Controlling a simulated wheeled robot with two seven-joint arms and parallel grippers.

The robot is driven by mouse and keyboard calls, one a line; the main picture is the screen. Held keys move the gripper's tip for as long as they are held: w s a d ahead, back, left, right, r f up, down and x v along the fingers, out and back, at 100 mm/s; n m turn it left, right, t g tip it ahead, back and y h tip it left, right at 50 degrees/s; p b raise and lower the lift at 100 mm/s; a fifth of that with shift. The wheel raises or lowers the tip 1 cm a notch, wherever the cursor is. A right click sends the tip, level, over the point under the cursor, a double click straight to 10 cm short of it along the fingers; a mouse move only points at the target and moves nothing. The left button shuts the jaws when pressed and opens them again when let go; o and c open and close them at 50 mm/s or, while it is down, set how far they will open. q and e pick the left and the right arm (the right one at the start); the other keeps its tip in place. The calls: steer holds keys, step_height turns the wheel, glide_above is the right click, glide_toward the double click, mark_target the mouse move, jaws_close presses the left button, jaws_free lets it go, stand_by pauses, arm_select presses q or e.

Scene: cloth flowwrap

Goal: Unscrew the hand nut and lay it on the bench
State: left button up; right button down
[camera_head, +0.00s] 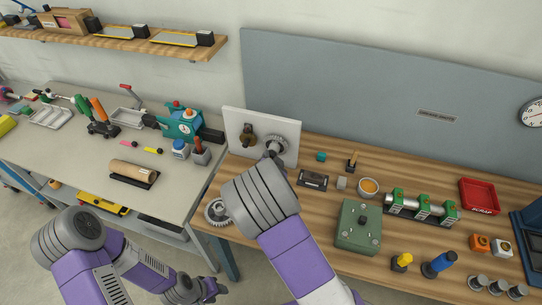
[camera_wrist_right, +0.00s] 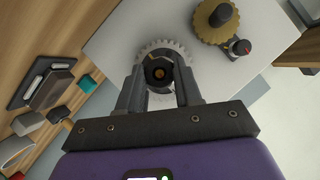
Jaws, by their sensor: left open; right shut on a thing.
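The hand nut (camera_wrist_right: 148,74) is a dark ring around a brown shaft end, in front of a pale toothed gear (camera_wrist_right: 166,48) on an upright white plate (camera_wrist_right: 120,40). My right gripper (camera_wrist_right: 158,82) is shut on the hand nut, one finger on each side, facing the plate. In the head view my right gripper (camera_head: 273,154) is at the gear (camera_head: 279,142) and hides the nut. The wooden bench (camera_head: 310,215) runs below and to the right of the plate. My left gripper (camera_head: 208,290) is open and empty, low in front of the bench.
A brass gear with a dark knob (camera_head: 247,137) sits on the plate beside the pale gear. A loose grey gear (camera_head: 216,212) lies at the bench's left end. A black-framed block (camera_head: 314,180), a green box (camera_head: 358,226) and a bowl (camera_head: 368,187) stand to the right.

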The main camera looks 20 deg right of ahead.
steer(key=shift+a, duration=0.1)
steer(key=shift+s+a, duration=0.55)
steer(key=shift+s, duration=0.25)
steer(key=shift+s+a, duration=0.5)
steer(key=shift+s, duration=0.35)
steer(key=shift+s+a, duration=0.55)
steer(key=shift+s, duration=0.25)
steer(key=s+d+f+g+h+p, duration=0.1)
steer(key=s+d+g+h+p, duration=0.1)
steer(key=s, duration=0.5)
steer(key=s+d+f+m+g+h+p, duration=0.1)
steer(key=s+d+f+g+h+p, duration=0.1)
steer(key=s, duration=0.5)
steer(key=s+d+f+g+h+p, duration=0.1)
steer(key=s+d+g+h+p, duration=0.2)
steer(key=s, duration=0.4)
steer(key=shift+s+d+f+m+p, duration=0.1)
steer(key=shift+d+f+m+p, duration=0.1)
steer(key=shift+d+p, duration=0.2)
steer(key=shift+s+d+f+m+p, duration=0.1)
steer(key=shift+d+m+p, duration=0.15)
steer(key=shift+p, duration=0.25)
steer(key=shift+s+f+b, duration=0.2)
steer(key=shift+f+b, duration=0.85)
steer(key=shift+f, duration=0.2)
steer(key=shift+f+b, duration=0.7)
steer(key=shift+f, duration=0.15)
steer(key=shift+f, duration=0.1)
steer(key=shift+f+b, duration=0.85)
steer(key=shift+f, duration=0.15)
